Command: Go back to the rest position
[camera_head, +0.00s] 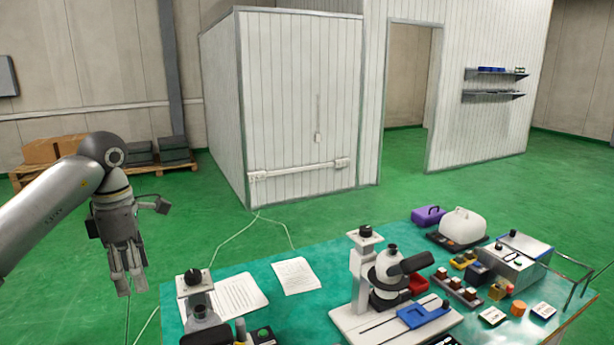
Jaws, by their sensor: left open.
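My left arm comes in from the left edge, and its gripper (128,272) hangs with the fingers pointing down, left of the workbench (335,255). The fingers stand apart and nothing shows between them. The gripper is over the green floor and clear of the bench. My right gripper does not show.
The bench holds a microscope (385,275), a second instrument (196,290) at the near left, paper sheets (295,275), a white rounded case (462,226), a purple box (428,215) and several small parts. A pallet (160,167) with boxes stands behind my arm. The green floor between is mostly free, with thin cables.

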